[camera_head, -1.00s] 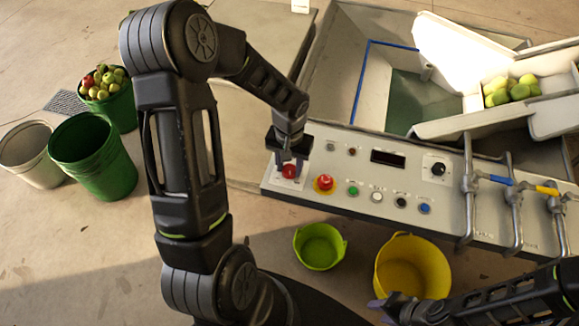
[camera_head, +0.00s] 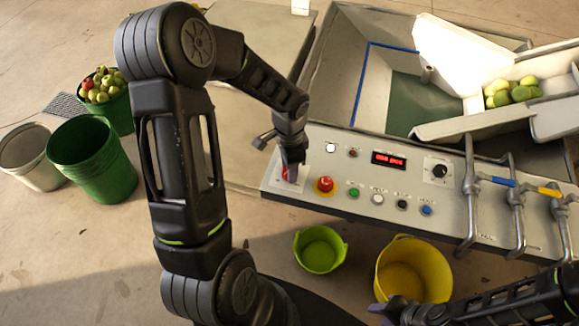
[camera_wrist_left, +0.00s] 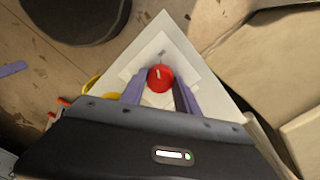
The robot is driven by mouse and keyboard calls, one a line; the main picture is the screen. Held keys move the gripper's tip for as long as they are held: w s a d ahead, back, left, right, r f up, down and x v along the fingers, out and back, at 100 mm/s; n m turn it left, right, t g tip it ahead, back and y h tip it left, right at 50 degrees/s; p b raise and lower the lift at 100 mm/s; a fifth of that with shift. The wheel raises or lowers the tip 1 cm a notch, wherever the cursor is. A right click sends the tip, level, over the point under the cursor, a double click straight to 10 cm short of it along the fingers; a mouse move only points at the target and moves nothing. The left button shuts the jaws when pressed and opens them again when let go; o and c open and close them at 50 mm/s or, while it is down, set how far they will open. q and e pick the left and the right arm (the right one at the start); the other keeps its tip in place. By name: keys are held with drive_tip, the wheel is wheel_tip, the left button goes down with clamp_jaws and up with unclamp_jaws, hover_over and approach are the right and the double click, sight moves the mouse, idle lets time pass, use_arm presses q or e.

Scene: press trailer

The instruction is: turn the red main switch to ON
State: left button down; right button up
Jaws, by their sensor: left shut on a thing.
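The red main switch (camera_wrist_left: 160,77) is a round red knob with a pale pointer mark, on a white plate (camera_wrist_left: 178,47) at the left end of the control panel. In the head view the switch (camera_head: 288,174) is mostly hidden by my left gripper (camera_head: 291,172). In the left wrist view the purple fingers of my left gripper (camera_wrist_left: 160,92) are shut on the knob from both sides. The panel display (camera_head: 389,160) is lit with red characters, and a white lamp (camera_head: 330,148) glows. My right gripper (camera_head: 388,308) is at the bottom edge; its fingers are unclear.
A red mushroom button on yellow (camera_head: 325,185) sits just right of the switch, with several small buttons beyond it. Valve pipes (camera_head: 470,190) stand at the panel's right. A green tub (camera_head: 320,250) and a yellow tub (camera_head: 413,270) stand on the floor in front.

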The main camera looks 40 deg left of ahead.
use_arm(q)
drive_tip(key=shift+m, duration=1.1)
drive_tip(key=c, duration=0.9)
unclamp_jaws()
wheel_tip(320, 180, up, 8)
drive_tip(key=shift+f, duration=0.1)
